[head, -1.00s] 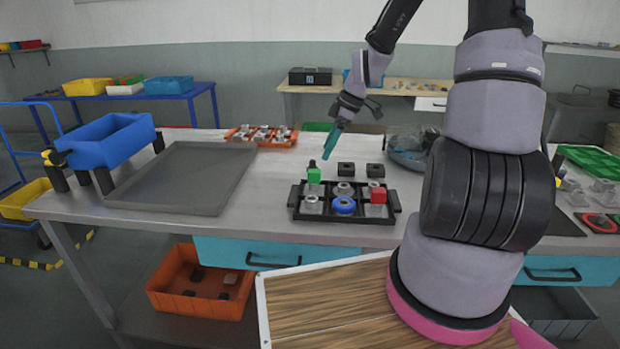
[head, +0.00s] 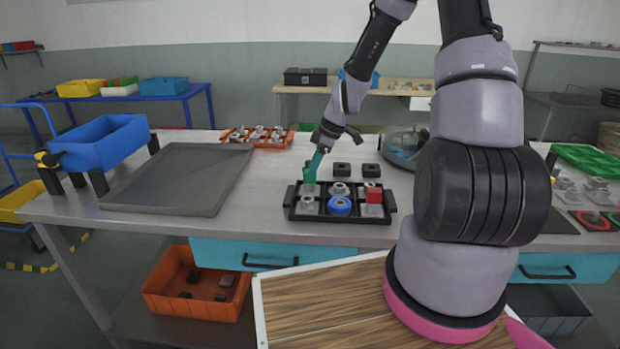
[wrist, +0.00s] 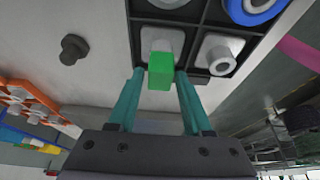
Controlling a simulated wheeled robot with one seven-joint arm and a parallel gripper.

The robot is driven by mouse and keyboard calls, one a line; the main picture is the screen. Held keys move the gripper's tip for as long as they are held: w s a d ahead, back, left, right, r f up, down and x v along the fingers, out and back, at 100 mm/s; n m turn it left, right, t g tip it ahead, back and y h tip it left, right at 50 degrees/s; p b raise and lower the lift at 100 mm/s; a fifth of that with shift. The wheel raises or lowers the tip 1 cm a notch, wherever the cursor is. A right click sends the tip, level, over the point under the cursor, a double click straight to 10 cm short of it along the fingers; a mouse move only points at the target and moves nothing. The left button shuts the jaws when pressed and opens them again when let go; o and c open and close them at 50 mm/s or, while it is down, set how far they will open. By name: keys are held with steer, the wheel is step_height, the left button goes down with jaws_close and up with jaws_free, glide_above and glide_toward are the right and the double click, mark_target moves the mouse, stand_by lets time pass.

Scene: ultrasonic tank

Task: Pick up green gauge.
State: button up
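The green gauge (head: 309,175) is a small green block at the back left compartment of the black divided tray (head: 345,218). It sits on a grey fitting in the wrist view, where the block (wrist: 160,70) stands between my two teal fingertips. My gripper (head: 315,164) reaches down to it from behind. In the wrist view my gripper (wrist: 160,75) is open, with a fingertip on each side of the block and a narrow gap showing at both sides. In the head view the fingers partly hide the block.
The tray also holds grey fittings, a blue ring (head: 340,206) and a red block (head: 374,195). Two black blocks (head: 342,169) stand behind it. A dark knob (wrist: 73,49) stands beside the tray. A grey flat tray (head: 180,180) lies left, an orange rack (head: 258,137) behind.

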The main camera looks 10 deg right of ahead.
jaws_close()
steer(key=shift+r, duration=0.15)
step_height(320, 180, up, 10)
stand_by(0.8)
